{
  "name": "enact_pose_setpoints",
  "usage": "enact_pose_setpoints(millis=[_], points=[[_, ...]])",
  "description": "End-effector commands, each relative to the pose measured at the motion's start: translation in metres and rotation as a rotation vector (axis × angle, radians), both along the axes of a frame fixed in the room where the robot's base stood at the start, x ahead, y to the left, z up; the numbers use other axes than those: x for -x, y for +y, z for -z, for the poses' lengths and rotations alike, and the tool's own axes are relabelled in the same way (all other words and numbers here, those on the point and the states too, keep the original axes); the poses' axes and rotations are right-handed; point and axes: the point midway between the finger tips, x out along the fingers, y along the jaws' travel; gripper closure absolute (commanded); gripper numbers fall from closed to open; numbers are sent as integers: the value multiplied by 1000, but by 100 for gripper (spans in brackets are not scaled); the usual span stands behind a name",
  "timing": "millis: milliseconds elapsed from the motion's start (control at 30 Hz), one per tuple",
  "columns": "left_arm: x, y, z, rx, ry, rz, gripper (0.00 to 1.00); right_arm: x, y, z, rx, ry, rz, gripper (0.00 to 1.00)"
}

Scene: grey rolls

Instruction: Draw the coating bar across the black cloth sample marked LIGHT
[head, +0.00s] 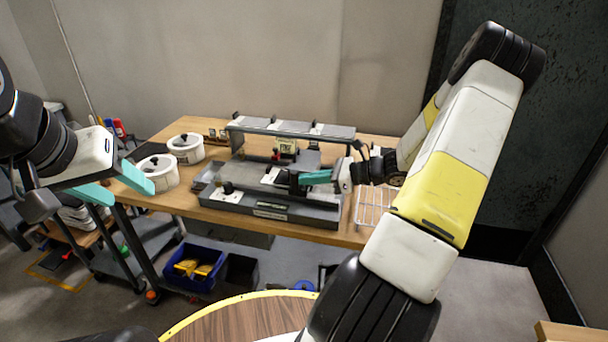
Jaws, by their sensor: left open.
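A grey coating apparatus (270,209) stands on the wooden table, with pale plates and a black knob (228,187) on its left part. My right gripper (309,178) reaches in from the right, its teal finger low over the apparatus beside a dark piece. Whether it grips that piece is hidden. I cannot make out the coating bar, and no LIGHT marking is readable; a dark flat patch (306,158) behind the finger could be cloth, but I cannot tell. My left gripper (115,186) is open and empty at the left, its teal fingers apart, in front of the table's left end.
Two white tubs (158,172) with black-knobbed lids stand on the table's left side. A grey raised shelf (290,128) spans the back of the apparatus. A white wire rack (374,207) lies to the right. A blue bin (193,268) with yellow items sits below.

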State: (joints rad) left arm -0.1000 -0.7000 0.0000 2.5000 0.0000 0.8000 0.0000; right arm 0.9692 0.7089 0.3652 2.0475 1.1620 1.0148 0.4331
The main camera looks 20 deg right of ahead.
Motion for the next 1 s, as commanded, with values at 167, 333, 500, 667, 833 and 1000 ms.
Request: enact_pose_setpoints(millis=[167, 333, 500, 667, 833, 1000], points=[[0, 0, 0, 0, 0, 0, 48, -3, 6, 0, -2, -1, -1, 100], [0, 0, 0, 0, 0, 0, 48, -6, 10, 0, -1, 0, -1, 100], [0, 0, 0, 0, 0, 0, 48, -8, 14, 0, -1, 0, -2, 100], [0, 0, 0, 0, 0, 0, 48, -10, 19, 0, -3, 0, -2, 100], [0, 0, 0, 0, 0, 0, 48, -13, 23, 0, -2, 1, -2, 100], [0, 0, 0, 0, 0, 0, 48, -16, 27, 0, -2, 1, -2, 100]])
